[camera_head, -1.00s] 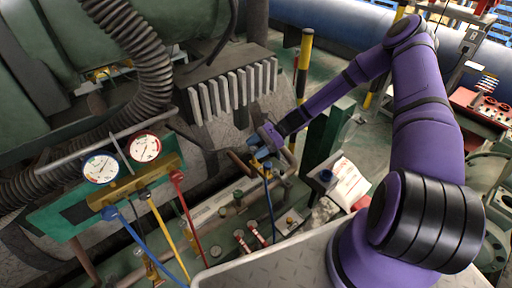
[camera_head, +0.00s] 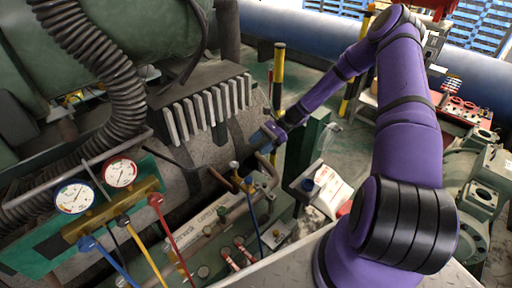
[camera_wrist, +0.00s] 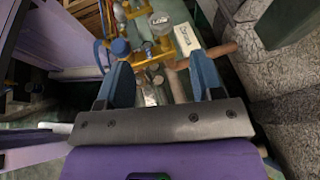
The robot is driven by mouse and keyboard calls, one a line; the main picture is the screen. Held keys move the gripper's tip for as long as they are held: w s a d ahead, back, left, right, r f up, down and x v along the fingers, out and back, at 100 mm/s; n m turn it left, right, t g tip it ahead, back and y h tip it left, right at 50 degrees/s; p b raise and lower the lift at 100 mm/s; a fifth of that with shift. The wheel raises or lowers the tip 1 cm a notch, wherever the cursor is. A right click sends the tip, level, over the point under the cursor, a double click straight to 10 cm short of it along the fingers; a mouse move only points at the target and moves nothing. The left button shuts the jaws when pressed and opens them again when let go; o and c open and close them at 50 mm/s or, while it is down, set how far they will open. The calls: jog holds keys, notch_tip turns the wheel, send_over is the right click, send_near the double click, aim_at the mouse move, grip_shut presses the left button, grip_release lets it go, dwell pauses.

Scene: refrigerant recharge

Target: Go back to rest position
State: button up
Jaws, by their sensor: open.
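My gripper (camera_head: 265,137) is at the end of my purple arm, above and slightly right of the pipe fittings in the head view. In the wrist view its two blue fingers (camera_wrist: 160,75) are spread apart with nothing gripped between them. The yellow brass fitting (camera_wrist: 150,52) with a blue cap (camera_wrist: 120,47) shows beyond the fingers, apart from them. In the head view the blue hose (camera_head: 256,215) runs up to a brass fitting (camera_head: 249,184) below my gripper.
A gauge manifold (camera_head: 110,205) with two dials and blue, yellow and red hoses is at lower left. A finned grey block (camera_head: 205,105) is left of my gripper. A black-yellow post (camera_head: 278,75) stands behind it. A green post (camera_head: 305,145) is to its right.

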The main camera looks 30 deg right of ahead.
dwell(0.4)
jog(key=s+a+r+n+h, duration=0.1)
jog(key=s+r+n+h, duration=0.25)
jog(key=r, duration=0.65)
jog(key=s+a+r+n+h, duration=0.1)
jog(key=s+r+n+h, duration=0.25)
jog(key=r, duration=0.65)
jog(key=s+a+r+n+h, duration=0.1)
jog(key=s+r+n+h, duration=0.25)
jog(key=r, duration=0.55)
jog(key=s+r+n+t+h, duration=0.1)
jog(key=s+r+n+t, duration=0.2)
jog(key=s+r, duration=0.4)
jog(key=s+r+n+t+h, duration=0.2)
jog(key=s+r, duration=0.5)
jog(key=s, duration=0.6)
jog(key=shift+a+n+t, duration=0.25)
jog(key=shift+n+t, duration=0.45)
jog(key=shift+n, duration=0.05)
